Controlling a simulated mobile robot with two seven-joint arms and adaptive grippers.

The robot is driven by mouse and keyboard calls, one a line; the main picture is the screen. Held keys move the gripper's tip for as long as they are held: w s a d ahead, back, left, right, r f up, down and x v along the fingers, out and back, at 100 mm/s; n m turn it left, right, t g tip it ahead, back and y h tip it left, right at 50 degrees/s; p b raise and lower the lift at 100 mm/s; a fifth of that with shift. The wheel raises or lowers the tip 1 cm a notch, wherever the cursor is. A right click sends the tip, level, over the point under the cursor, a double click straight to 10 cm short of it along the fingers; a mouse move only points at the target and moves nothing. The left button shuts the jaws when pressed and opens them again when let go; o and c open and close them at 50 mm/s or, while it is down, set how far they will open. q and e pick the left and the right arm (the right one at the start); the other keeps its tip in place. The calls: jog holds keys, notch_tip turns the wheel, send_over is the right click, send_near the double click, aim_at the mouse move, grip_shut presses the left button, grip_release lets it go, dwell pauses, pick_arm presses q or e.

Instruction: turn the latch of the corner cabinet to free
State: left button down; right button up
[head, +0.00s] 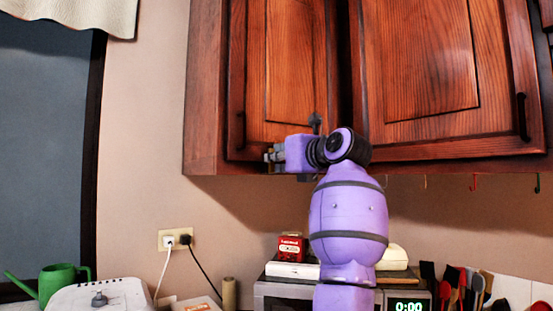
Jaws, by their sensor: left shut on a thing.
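The wooden corner cabinet (290,60) hangs on the wall, with its doors closed as far as I can see. My left gripper (271,156) is at the lower edge of its left door, right of that door's dark handle (240,130). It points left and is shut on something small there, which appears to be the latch. The fingers and wrist hide the latch, so I cannot tell its angle. My purple left arm covers part of the doors' lower edges. My right gripper is not in view.
The right door has a dark handle (523,117). Hooks (474,182) hang under the cabinet. Below stand a red box (291,248), an appliance with a green clock display (409,307), utensils (470,285) and a green watering can (57,284). The wall left of the cabinet is clear.

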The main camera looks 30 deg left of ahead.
pick_arm(q)
jog(key=shift+n, duration=0.3)
jog(key=n, duration=0.3)
jog(key=s+f+n, duration=0.1)
jog(key=n, duration=0.2)
jog(key=s+n, duration=0.1)
jog(key=n, duration=0.3)
jog(key=shift+a+f+b, duration=0.25)
jog(key=shift+a+b, duration=0.1)
jog(key=shift+a, duration=0.05)
jog(key=n, duration=0.2)
jog(key=shift+s+f+n+b, duration=0.1)
jog(key=shift+f+n+b, duration=0.2)
jog(key=shift+n+b, duration=0.1)
jog(key=shift+s+a+f+n+b, duration=0.1)
jog(key=shift+f+n+b, duration=0.1)
jog(key=shift+n, duration=0.35)
jog(key=shift+f+n+b, duration=0.1)
jog(key=shift+n+b, duration=0.05)
jog(key=shift+n, duration=0.4)
jog(key=shift+f+n+b, duration=0.15)
jog(key=shift+n+b, duration=0.15)
jog(key=shift+n, duration=0.8)
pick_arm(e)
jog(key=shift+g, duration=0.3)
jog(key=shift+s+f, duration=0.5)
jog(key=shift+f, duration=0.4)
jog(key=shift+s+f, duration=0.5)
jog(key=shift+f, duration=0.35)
